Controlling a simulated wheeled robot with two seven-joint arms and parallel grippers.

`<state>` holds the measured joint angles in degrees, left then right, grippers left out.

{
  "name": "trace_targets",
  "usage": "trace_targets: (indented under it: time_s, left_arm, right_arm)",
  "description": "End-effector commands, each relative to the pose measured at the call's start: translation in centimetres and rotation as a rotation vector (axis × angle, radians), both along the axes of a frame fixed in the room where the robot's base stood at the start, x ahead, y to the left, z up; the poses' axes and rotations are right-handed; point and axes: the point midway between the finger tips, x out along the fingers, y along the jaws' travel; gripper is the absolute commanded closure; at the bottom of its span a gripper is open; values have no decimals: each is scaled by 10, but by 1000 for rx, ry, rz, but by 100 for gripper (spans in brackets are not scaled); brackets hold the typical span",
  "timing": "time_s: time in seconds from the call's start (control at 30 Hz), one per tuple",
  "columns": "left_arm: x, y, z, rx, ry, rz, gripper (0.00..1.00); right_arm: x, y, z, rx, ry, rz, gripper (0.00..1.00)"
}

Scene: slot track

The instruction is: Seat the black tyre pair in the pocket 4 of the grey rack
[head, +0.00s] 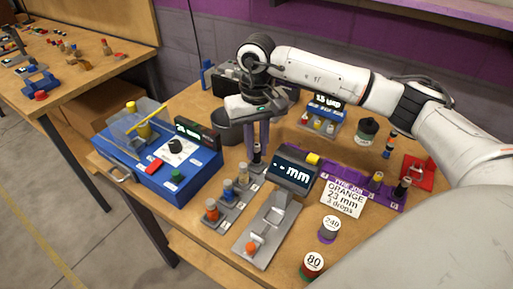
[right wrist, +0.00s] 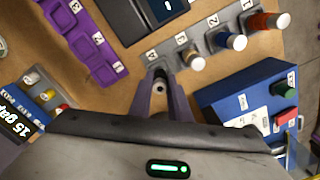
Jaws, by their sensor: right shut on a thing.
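The grey rack (head: 228,212) stands near the middle of the table, with an orange piece (head: 211,208), a blue piece (head: 228,189) and a tan-yellow piece (head: 243,173) in its pockets 1 to 3. My right gripper (head: 257,150) points down at the far end of the rack, shut on the black tyre pair (head: 257,155). In the right wrist view the fingers flank the tyre pair (right wrist: 160,85) beside the label 4 of the rack (right wrist: 172,52). The fingers hide much of pocket 4, so I cannot tell whether the pair touches its floor. My left gripper is out of view.
A blue box (head: 180,190) stands left of the rack. A grey gauge (head: 270,222) with an orange piece and a display (head: 292,173) stand right of it. A purple rack (head: 350,172) and a card (head: 343,197) lie farther right. Jars (head: 329,229) stand near the front.

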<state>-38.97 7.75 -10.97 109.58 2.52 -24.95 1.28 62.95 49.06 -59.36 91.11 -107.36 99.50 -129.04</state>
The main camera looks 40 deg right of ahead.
Motion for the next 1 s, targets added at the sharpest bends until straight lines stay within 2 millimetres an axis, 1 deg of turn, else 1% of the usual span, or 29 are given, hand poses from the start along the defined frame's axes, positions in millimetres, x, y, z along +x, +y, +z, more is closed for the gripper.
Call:
trace_targets:
  time_s: [0.03,0.1,0.3,0.43,0.47,0.5,0.57,0.83,0.93,1.0]
  left_arm:
    - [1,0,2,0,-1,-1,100]
    - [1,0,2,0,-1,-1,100]
    - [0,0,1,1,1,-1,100]
    - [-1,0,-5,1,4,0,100]
    - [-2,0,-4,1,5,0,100]
    - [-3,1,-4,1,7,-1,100]
    - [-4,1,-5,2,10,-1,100]
    - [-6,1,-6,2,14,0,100]
    - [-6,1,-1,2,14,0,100]
    - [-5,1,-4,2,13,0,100]
  right_arm:
    - [-1,0,-6,0,2,0,100]
    - [0,0,-10,0,-1,0,100]
    - [0,0,-11,-1,-2,0,100]
    - [0,0,-16,0,-1,1,100]
    - [0,0,-14,0,-1,1,80]
    - [0,0,-14,0,-1,1,73]
    - [0,0,-14,0,-1,1,65]
    - [0,0,-13,0,-1,0,65]
    - [0,0,-8,0,-1,0,65]
    - [1,0,-2,1,-4,1,65]
